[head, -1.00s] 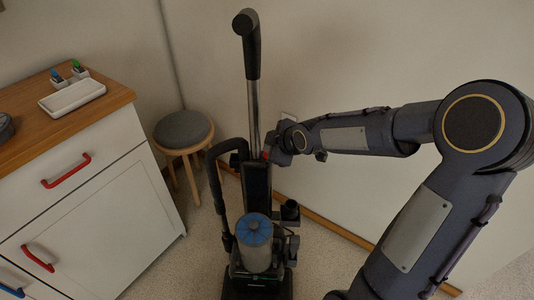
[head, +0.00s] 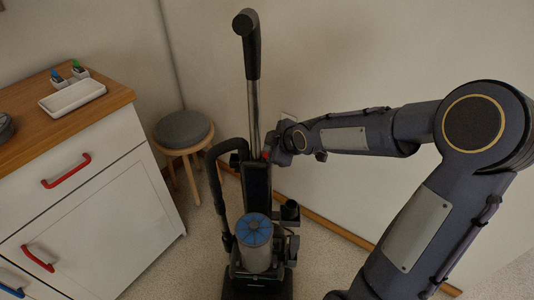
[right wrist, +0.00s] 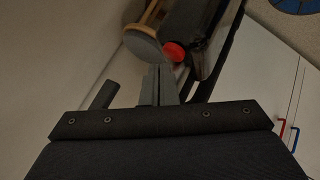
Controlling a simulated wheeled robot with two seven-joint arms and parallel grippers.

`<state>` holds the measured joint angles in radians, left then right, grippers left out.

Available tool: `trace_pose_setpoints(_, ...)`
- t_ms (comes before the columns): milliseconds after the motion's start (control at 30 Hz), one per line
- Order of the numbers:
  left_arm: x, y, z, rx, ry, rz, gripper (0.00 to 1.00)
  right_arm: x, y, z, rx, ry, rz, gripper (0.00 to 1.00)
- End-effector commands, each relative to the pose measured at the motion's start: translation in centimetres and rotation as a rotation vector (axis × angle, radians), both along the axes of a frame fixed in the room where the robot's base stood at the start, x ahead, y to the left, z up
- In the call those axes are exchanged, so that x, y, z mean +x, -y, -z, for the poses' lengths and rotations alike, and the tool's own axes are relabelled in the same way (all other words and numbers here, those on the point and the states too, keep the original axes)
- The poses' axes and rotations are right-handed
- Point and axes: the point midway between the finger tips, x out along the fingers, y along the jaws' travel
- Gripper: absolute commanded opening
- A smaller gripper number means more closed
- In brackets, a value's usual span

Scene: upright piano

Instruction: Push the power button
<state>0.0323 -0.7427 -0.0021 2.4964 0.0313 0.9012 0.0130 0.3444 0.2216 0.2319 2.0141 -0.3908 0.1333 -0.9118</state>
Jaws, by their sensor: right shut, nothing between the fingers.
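A black upright vacuum cleaner (head: 257,185) with a blue-topped clear bin stands on the floor in the middle of the head view. A red round power button (right wrist: 173,52) shows on its dark body in the right wrist view; in the head view only a small bit of red (head: 265,155) shows at the gripper. My right gripper (head: 270,153) is shut and empty, at the right side of the vacuum's upper body. In the right wrist view its fingertips (right wrist: 158,68) are right by the button; I cannot tell whether they touch. My left gripper is out of view.
A round grey-topped stool (head: 184,130) stands behind the vacuum to the left. A white cabinet (head: 100,215) with red handles and a wooden top is at the left. A pale wall is close behind the vacuum and my right arm.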

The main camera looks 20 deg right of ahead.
Motion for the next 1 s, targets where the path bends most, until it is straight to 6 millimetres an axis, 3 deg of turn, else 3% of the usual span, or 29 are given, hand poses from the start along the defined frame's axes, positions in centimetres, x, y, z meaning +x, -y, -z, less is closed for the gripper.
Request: trace_pose_setpoints(1000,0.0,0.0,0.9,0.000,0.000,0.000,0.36,0.0,0.0,1.1,0.000,-0.001,0.000,0.00)
